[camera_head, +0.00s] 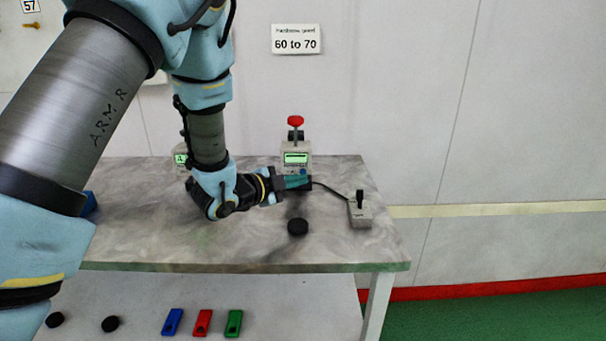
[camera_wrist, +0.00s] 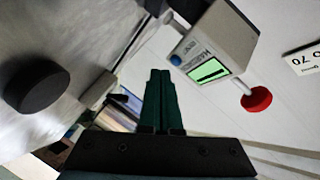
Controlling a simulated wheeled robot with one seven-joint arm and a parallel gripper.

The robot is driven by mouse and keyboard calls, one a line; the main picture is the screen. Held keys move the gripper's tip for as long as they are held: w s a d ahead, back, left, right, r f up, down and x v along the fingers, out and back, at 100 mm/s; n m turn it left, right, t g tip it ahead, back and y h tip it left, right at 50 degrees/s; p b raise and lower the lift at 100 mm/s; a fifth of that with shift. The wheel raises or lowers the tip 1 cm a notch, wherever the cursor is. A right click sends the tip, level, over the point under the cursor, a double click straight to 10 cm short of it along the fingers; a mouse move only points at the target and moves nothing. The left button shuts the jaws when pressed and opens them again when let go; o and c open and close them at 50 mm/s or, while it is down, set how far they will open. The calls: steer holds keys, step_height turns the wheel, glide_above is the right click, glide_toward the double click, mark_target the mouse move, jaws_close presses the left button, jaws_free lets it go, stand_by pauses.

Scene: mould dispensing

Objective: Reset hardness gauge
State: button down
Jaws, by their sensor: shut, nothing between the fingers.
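The hardness gauge (camera_head: 296,158) stands at the back of the table, a grey box with a lit green screen and a red knob (camera_head: 295,121) on top. In the wrist view the gauge (camera_wrist: 228,38) appears tilted, with its green screen, a blue button (camera_wrist: 176,60) and the red knob (camera_wrist: 257,99). My gripper (camera_head: 305,182) is in front of the gauge, low and close to it. In the wrist view its green fingers (camera_wrist: 161,76) are together with nothing between them, pointing near the blue button. I cannot tell whether they touch it.
A black puck (camera_head: 298,227) lies on the table in front of my gripper. A small grey box with a black lever (camera_head: 360,211) stands to the right, with a cable. Another device with a green screen (camera_head: 181,158) is partly behind my arm. A wall sign (camera_head: 296,39) reads 60 to 70.

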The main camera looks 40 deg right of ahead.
steer(key=shift+s+a+b, duration=0.4)
steer(key=shift+s+a, duration=0.4)
steer(key=shift+s, duration=0.2)
steer(key=shift+s+a+b, duration=0.4)
steer(key=shift+s+a, duration=0.4)
steer(key=shift+s, duration=0.15)
